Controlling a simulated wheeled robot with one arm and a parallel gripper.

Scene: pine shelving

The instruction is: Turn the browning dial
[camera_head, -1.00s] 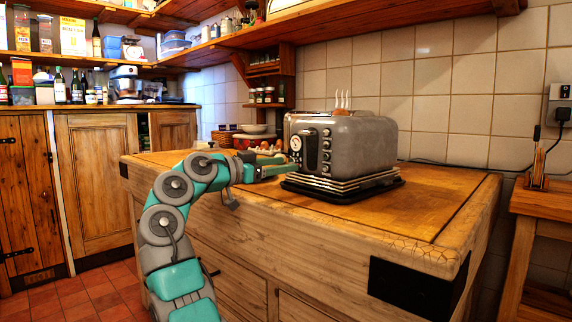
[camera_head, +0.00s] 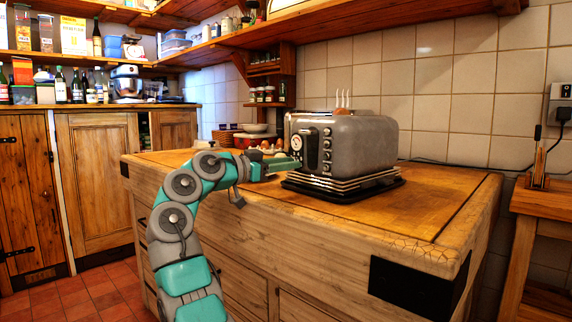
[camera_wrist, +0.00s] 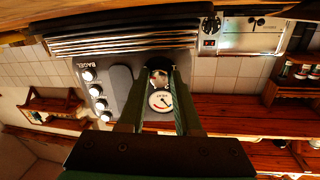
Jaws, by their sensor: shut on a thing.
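The grey metal toaster (camera_head: 360,140) stands on the wooden counter with toast in its top slots. It also shows upside down in the wrist view (camera_wrist: 118,32). Its front carries a white round gauge (camera_wrist: 160,101) with a red needle, seen in the head view too (camera_head: 296,143). Next to the gauge is a round silver browning dial (camera_wrist: 157,79), hidden by my gripper in the head view. My gripper (camera_wrist: 160,72) is at the panel, its fingers on either side of the dial and shut on it. The head view shows my gripper (camera_head: 292,163) at the toaster's front.
Several small knobs (camera_wrist: 99,104) run in a row beside a dark lever slot. The toaster sits on a black tray (camera_head: 345,192). Eggs and a red bowl (camera_head: 250,141) are behind my gripper. The counter (camera_head: 430,205) at the front right is clear.

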